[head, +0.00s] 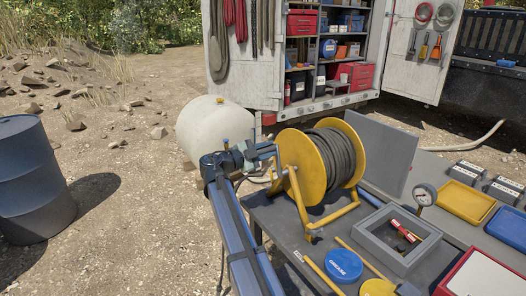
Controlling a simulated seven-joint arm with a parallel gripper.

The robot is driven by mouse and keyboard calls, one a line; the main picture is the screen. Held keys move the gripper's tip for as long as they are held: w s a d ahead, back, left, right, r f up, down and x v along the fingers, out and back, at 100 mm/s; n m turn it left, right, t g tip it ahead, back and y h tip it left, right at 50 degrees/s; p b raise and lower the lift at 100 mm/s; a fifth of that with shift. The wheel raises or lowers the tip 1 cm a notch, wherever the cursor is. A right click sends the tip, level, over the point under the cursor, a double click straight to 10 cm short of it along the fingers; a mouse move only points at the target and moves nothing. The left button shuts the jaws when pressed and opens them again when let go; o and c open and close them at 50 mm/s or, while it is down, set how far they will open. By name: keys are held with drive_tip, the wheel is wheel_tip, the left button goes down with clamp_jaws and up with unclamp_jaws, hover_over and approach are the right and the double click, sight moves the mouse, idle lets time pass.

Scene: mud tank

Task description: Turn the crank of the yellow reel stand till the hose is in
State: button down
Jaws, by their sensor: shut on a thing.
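The yellow reel stand (304,207) stands at the left end of the grey work table, its drum (303,163) on its side. Dark hose (338,152) lies in several coils around the drum. My gripper (266,151) is at the left face of the reel, at the crank's side. It is shut on the crank's handle, which is mostly hidden by the fingers and wrist. I cannot make out the hose's free end.
The table (262,213) holds a grey tray (421,251), a blue-lidded tin (344,265), a gauge (424,194) and a yellow tray (466,203). A pale tank (205,125) stands behind my arm. A blue drum (30,180) stands far left, with open ground between.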

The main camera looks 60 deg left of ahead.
drive_tip(key=d+f, duration=0.2)
drive_tip(key=d, duration=0.7)
drive_tip(key=shift+f, duration=0.15)
idle(0.5)
drive_tip(key=c, duration=0.9)
unclamp_jaws()
drive_tip(key=shift+s, duration=0.1)
drive_tip(key=s, duration=1.3)
drive_tip(key=shift+s, duration=0.35)
